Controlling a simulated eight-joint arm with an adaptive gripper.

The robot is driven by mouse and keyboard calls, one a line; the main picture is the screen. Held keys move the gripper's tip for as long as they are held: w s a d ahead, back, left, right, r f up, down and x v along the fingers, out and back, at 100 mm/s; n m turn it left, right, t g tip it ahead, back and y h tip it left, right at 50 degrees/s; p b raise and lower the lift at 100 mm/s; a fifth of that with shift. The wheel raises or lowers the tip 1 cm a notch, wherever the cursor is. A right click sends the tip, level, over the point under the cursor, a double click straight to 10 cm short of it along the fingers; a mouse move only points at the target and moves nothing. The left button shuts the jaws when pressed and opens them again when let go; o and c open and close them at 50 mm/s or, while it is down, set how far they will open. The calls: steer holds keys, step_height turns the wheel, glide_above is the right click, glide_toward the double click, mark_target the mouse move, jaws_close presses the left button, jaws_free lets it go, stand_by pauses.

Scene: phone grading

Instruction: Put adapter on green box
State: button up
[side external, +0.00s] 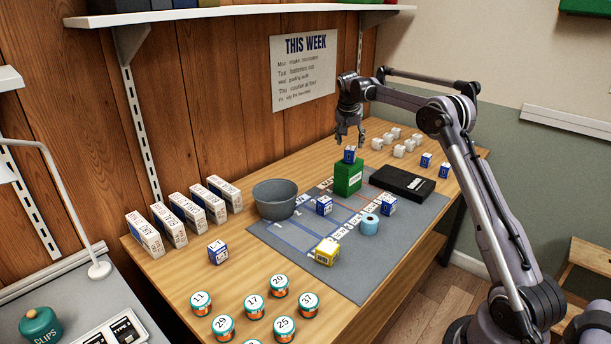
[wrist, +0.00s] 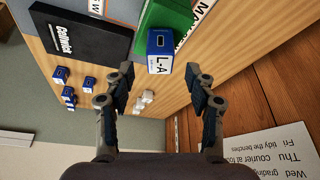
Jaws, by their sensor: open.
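A green box (side external: 347,180) stands upright on the grey mat. A small blue-and-white box (side external: 349,154) sits on its top; in the wrist view this box (wrist: 160,50) reads "L-A" and the green box (wrist: 176,16) shows beside it. No label reads "adapter", so I cannot tell for certain which item is the adapter. My gripper (side external: 349,139) is just above the small box. In the wrist view my gripper (wrist: 160,80) is open and empty, with its fingers to either side of and short of the box.
A black box (side external: 402,183) lies right of the green box. Several white cubes (side external: 398,151) stand behind it. A grey bowl (side external: 274,199) is on the left. More blue boxes (side external: 324,205), a yellow box (side external: 326,252) and a light-blue roll (side external: 369,225) are on the mat (side external: 360,280).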

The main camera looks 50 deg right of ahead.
steer(key=s+a+r+n+t, duration=0.1)
steer(key=s+a+r+n, duration=0.2)
steer(key=a+r, duration=0.8)
steer(key=s+a+n+t+y, duration=0.1)
steer(key=s+a+n, duration=0.1)
steer(key=s+a, duration=0.3)
steer(key=s+a+n+t+y, duration=0.1)
steer(key=s+a+n, duration=0.1)
steer(key=a, duration=0.5)
steer(key=s+a+f+n+t+y, duration=0.1)
steer(key=s+a+f+n, duration=0.2)
steer(key=s+a+f, duration=0.2)
steer(key=s+a+f+n+t+y, duration=0.1)
steer(key=s+a+f+n, duration=0.2)
steer(key=s+a, duration=0.7)
steer(key=s+f, duration=0.1)
steer(key=s, duration=0.2)
steer(key=shift+a+f+n, duration=0.3)
steer(key=shift+f, duration=0.1)
